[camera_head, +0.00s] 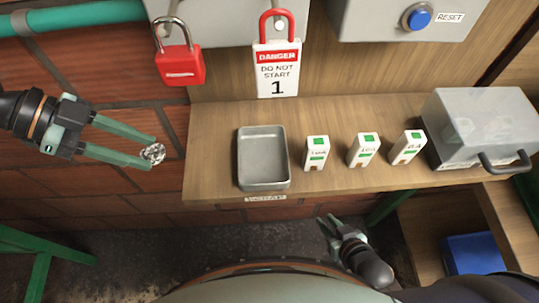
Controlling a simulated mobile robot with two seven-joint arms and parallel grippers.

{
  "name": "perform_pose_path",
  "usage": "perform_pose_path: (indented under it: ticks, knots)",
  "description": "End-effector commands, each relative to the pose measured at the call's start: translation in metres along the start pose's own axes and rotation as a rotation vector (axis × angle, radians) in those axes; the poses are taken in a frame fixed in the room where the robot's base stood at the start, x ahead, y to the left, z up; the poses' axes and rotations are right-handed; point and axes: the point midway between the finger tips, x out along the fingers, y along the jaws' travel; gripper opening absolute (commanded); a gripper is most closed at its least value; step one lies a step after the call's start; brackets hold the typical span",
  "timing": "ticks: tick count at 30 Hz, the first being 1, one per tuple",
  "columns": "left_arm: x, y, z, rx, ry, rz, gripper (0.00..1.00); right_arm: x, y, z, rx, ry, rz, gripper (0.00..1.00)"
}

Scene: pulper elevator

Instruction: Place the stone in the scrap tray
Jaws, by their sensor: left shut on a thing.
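The stone (153,154) is a small, grey, rough lump. My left gripper (150,152) is shut on it at the fingertips, in the air to the left of the shelf. The scrap tray (286,160) is a grey metal rectangular tray with raised walls. It looks empty and sits at the left end of the wooden shelf, above a label. My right gripper (329,225) is low, below the shelf's front edge, with its two fingers apart and nothing visible between them.
On the wooden shelf (215,165), three white-and-green blocks (317,153) stand right of the tray, then a lidded grey metal box (480,125). A red padlock (181,66) and a danger tag (277,70) hang above. A green pipe (85,15) runs at upper left.

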Motion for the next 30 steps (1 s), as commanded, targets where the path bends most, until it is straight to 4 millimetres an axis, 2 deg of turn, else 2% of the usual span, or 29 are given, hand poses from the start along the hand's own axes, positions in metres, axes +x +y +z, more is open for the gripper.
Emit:
perform_pose_path:
  ticks: [5, 21, 25, 30]
  knots:
    - [0.008, 0.002, -0.018, 0.012, 0.006, 0.011, 0.00, -0.004, -0.001, -0.004, 0.000, 0.000, 0.000, 0.27]
    - [0.096, 0.003, -0.107, 0.011, 0.006, 0.011, 0.00, -0.021, -0.002, -0.023, 0.000, 0.000, -0.001, 0.27]
    - [0.113, 0.003, -0.122, 0.008, 0.005, 0.010, 0.00, -0.024, -0.002, -0.026, 0.000, 0.001, -0.001, 0.27]
    - [0.124, 0.003, -0.131, 0.006, 0.002, 0.008, 0.00, -0.025, -0.002, -0.027, 0.000, 0.001, -0.001, 0.27]
